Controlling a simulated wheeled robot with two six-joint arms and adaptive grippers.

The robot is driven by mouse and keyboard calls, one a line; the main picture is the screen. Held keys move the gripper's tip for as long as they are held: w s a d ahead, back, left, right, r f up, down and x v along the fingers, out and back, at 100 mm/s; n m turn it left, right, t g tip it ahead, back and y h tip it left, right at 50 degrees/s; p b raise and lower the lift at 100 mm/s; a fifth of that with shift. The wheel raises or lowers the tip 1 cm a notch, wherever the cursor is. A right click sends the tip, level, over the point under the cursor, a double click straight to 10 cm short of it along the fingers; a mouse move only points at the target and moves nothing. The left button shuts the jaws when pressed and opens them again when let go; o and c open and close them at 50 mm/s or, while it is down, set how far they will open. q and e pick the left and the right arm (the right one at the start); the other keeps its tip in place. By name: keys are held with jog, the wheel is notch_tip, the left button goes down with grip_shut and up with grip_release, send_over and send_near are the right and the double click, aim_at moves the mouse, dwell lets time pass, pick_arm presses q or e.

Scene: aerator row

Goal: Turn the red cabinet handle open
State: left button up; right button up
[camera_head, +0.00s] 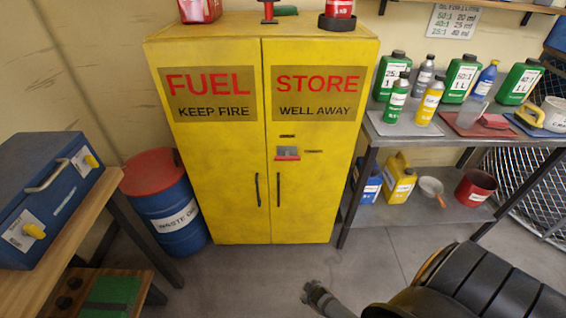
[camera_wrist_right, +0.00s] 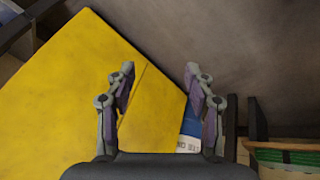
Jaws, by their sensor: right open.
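The yellow cabinet (camera_head: 200,190) stands upright against the back wall, with both doors shut. A small red handle (camera_head: 287,158) lies flat across a grey plate on its right door, below the STORE lettering. My right gripper (camera_head: 316,294) is low at the bottom of the head view, in front of the cabinet and well apart from the handle. In the right wrist view my right gripper (camera_wrist_right: 160,70) is open and empty, with the cabinet (camera_wrist_right: 60,100) tilted behind its fingers. The red handle is not seen there. My left gripper is in neither view.
A blue waste drum (camera_head: 166,215) with a red lid stands left of the cabinet. A workbench (camera_head: 460,150) with several bottles stands to the right. A wooden bench (camera_head: 75,230) holds a blue box (camera_head: 45,200) at left.

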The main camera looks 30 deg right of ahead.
jog(key=w+d+r+n+t+h+b, duration=0.1)
jog(key=w+r+t+b, duration=0.1)
jog(key=w, duration=0.5)
jog(key=w+d+r+t+b, duration=0.1)
jog(key=w+b, duration=0.1)
jog(key=w, duration=0.5)
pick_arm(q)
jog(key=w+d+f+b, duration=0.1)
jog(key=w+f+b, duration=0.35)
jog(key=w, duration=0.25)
pick_arm(e)
jog(key=t+h+b, duration=0.7)
send_near(288, 160)
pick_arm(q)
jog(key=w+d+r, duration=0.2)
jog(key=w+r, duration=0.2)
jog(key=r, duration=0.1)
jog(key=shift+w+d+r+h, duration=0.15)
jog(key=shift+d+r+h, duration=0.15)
pick_arm(e)
jog(key=shift+n+y, duration=0.4)
jog(key=x, duration=1)
jog(key=shift+w+d+r, duration=0.1)
jog(key=shift+d+r, duration=0.05)
